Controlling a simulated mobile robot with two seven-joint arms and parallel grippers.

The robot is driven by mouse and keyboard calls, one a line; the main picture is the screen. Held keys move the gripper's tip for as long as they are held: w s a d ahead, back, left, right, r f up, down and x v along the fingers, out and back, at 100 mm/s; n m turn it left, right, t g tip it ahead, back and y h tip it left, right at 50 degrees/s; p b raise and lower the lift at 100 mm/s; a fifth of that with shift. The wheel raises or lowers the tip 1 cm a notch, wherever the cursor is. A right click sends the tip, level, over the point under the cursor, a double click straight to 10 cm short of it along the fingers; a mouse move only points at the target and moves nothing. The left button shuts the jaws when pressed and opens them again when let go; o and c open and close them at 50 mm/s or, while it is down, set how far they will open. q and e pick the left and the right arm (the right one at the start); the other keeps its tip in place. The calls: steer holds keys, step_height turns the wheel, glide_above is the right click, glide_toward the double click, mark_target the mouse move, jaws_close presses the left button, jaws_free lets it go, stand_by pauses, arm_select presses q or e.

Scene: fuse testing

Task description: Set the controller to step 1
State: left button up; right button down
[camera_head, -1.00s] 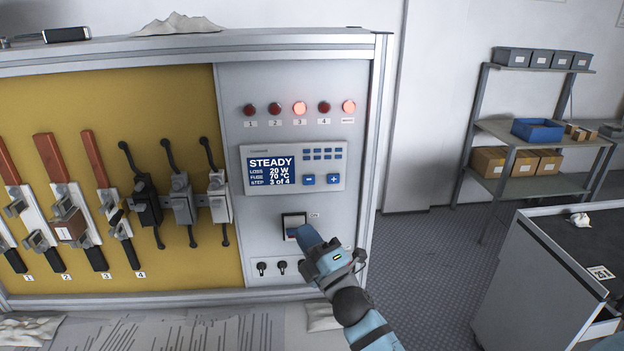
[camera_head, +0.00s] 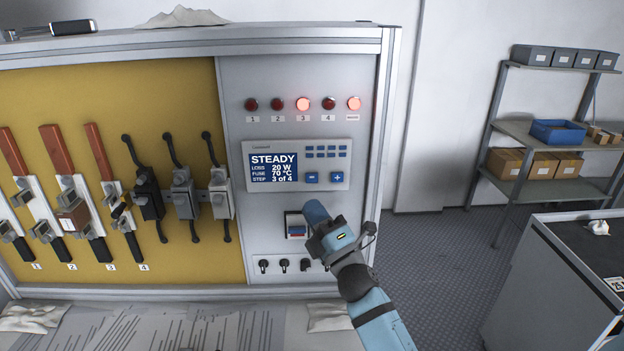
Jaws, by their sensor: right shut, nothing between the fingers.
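The controller (camera_head: 336,163) is a pale unit on the grey panel. Its blue screen (camera_head: 273,167) reads STEADY, LOSS 20 W, FUSE 70 °C, STEP 3 of 4. A minus button (camera_head: 311,178) and a plus button (camera_head: 336,177) sit at its lower right. Above it is a row of lamps; lamp 3 (camera_head: 303,104) and the far right lamp (camera_head: 354,103) glow red, the others are dark. My right gripper (camera_head: 316,211) is shut and empty, just below the minus button, in front of the panel. I cannot tell if it touches anything. My left gripper is out of view.
A framed switch (camera_head: 296,226) and several small black knobs (camera_head: 284,266) lie below the controller, partly hidden by my right arm. Lever switches (camera_head: 182,192) and fuse holders (camera_head: 72,218) fill the yellow board. A dark-topped bench (camera_head: 590,255) and shelves (camera_head: 550,190) stand right.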

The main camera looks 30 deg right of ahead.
steer(key=w+d, duration=0.4)
steer(key=w, duration=0.2)
steer(key=shift+w+b, duration=0.35)
steer(key=shift+w, duration=0.05)
steer(key=shift+w+d, duration=0.1)
steer(key=shift+d, duration=0.05)
stand_by(1.7)
steer(key=shift+w+d, duration=0.15)
steer(key=shift+w, duration=0.15)
steer(key=shift+w+d, duration=0.2)
steer(key=shift+w, duration=0.1)
stand_by(0.6)
stand_by(0.4)
steer(key=shift+s+a, duration=0.45)
steer(key=shift+s, duration=0.25)
steer(key=shift+s+a, duration=0.45)
steer(key=shift+s, duration=0.25)
steer(key=shift+s+a, duration=0.4)
steer(key=shift+s, duration=0.35)
steer(key=shift+s+a, duration=0.45)
steer(key=shift+s, duration=0.25)
stand_by(0.7)
